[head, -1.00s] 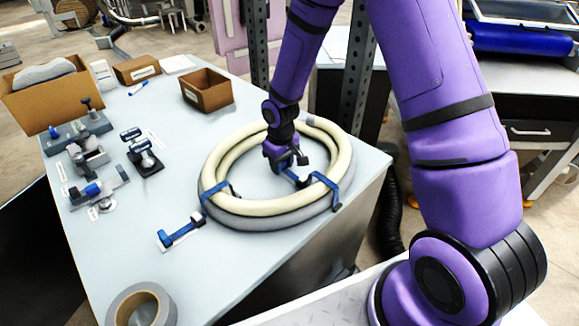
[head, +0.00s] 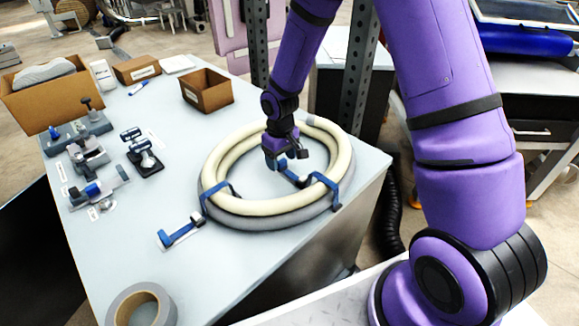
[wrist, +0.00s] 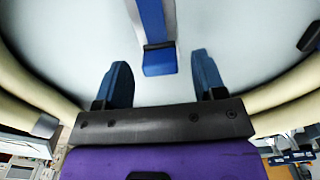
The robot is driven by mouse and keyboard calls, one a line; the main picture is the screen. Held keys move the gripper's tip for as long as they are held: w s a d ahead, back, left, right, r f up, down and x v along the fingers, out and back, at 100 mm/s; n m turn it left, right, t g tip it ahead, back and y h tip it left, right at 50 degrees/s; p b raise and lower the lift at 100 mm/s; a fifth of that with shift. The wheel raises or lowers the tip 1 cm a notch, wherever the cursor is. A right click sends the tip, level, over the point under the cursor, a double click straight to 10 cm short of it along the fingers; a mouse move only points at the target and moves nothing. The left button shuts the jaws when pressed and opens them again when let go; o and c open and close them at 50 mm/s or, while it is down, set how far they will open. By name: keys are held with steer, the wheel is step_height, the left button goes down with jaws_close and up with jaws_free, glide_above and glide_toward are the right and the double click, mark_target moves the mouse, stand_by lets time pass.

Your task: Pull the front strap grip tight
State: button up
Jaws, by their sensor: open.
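A coil of cream and grey hose (head: 215,178) lies on the table, with blue straps around it. One strap's tail runs inward, and its blue grip end (wrist: 158,65) with a dark band shows in the wrist view; in the head view this strap (head: 292,178) lies inside the ring. My gripper (head: 286,160) is inside the ring, pointing down. In the wrist view, the open blue fingers (wrist: 163,80) stand either side of the grip's end, with gaps on both sides and no visible contact. The other strap's tail with a blue grip (head: 180,232) lies outside the ring, front left.
The grey table (head: 110,220) holds a tape roll (head: 118,306) at the front, an open brown box (head: 207,90) at the back, and several small fixtures (head: 90,150) at left. A metal post (head: 357,80) stands behind the coil.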

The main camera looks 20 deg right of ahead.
steer(key=shift+r, duration=2.95)
steer(key=s+d+r+m+t, duration=0.1)
steer(key=s+d+r, duration=0.1)
steer(key=s+r, duration=0.35)
steer(key=s+d+r+t, duration=0.1)
steer(key=s+d+r, duration=0.1)
steer(key=r, duration=0.6)
steer(key=s+d+r+m+t, duration=0.1)
steer(key=s+d+r, duration=0.15)
steer(key=r, duration=0.45)
steer(key=s+d+r+m+t, duration=0.1)
steer(key=s+r, duration=0.3)
steer(key=s, duration=0.5)
steer(key=s+r+m+t, duration=0.1)
steer(key=s+r, duration=0.3)
steer(key=s, duration=0.5)
steer(key=shift+s+d+r, duration=0.3)
steer(key=shift+d+r, duration=0.05)
steer(key=shift+d, duration=0.05)
